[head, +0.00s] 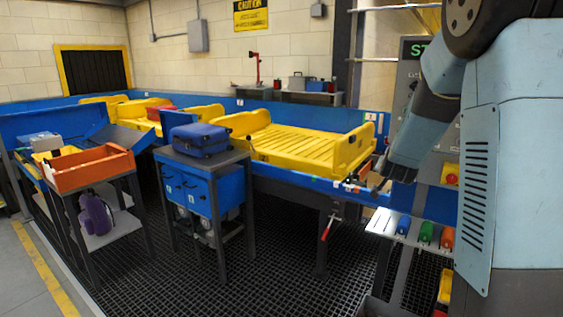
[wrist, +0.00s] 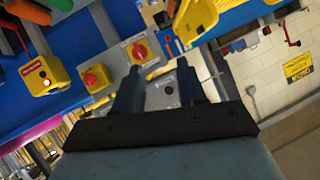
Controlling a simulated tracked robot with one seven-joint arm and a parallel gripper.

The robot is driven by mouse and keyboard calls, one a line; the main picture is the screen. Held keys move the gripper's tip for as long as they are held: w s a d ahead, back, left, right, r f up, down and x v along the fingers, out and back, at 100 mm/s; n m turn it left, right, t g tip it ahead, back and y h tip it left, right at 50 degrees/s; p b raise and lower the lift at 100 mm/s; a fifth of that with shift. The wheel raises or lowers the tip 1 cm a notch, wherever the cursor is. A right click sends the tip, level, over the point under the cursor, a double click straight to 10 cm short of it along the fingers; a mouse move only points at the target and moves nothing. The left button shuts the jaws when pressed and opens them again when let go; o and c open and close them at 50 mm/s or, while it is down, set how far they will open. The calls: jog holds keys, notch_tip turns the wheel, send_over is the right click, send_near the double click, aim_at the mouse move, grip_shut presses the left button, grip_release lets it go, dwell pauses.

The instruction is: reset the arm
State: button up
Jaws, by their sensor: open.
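My gripper (head: 380,184) shows at the right of the head view, at the end of my blue-grey arm, beside the right end of the conveyor. In the wrist view my gripper (wrist: 158,85) has its two dark fingers apart with nothing held between them. A grey panel with a dark round spot shows beyond the fingers. My arm hides part of the panel behind it in the head view.
Yellow trays (head: 305,148) sit on the blue conveyor. A blue suitcase (head: 200,139) lies on a stand, left of which is an orange tray (head: 92,170). Red-knobbed yellow boxes (wrist: 139,50) are near my fingers. Black grated floor (head: 270,275) is open in front.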

jog(key=s+a+r+n+g+y, duration=0.1)
jog(key=s+a+r+n+g, duration=0.1)
jog(key=s, duration=1.1)
jog(key=s+a+r+n+g+y, duration=0.1)
jog(key=s+a, duration=0.4)
jog(key=s, duration=0.8)
jog(key=s+a+r+n+g+y, duration=0.1)
jog(key=s+a+r+n+g, duration=0.2)
jog(key=s, duration=1)
notch_tip(320, 180, up, 2)
jog(key=shift+s+a+r+n+y, duration=0.3)
jog(key=shift+a+n+y, duration=0.1)
jog(key=shift+a+n, duration=0.25)
jog(key=shift+d, duration=0.1)
